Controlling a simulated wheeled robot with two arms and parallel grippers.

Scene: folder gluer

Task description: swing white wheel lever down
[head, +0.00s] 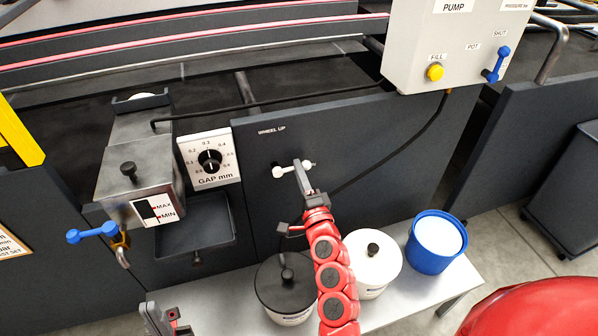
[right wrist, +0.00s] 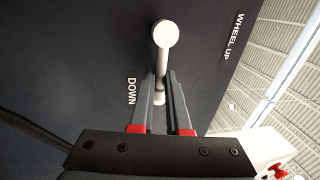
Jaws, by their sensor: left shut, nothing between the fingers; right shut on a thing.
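The white wheel lever (head: 281,171) sits on the dark panel below the WHEEL UP label (head: 272,130) and lies roughly sideways. In the right wrist view the lever shows a round white end (right wrist: 166,34) and a pale shaft, between the WHEEL UP and DOWN (right wrist: 131,91) labels. My right gripper (head: 303,178) is shut on the lever, with its fingers (right wrist: 164,98) on either side of the shaft. In the head view the fingers hide part of the lever. My left gripper (head: 166,322) is shut and empty at the bottom left, partly cut off by the frame.
A bench (head: 222,296) below holds a black-lidded pot (head: 270,290), a white-lidded pot (head: 385,262) and a blue bucket (head: 432,252). The glue box (head: 140,178) and gap dial (head: 209,159) are left of the lever. The pump box (head: 420,45) is above right.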

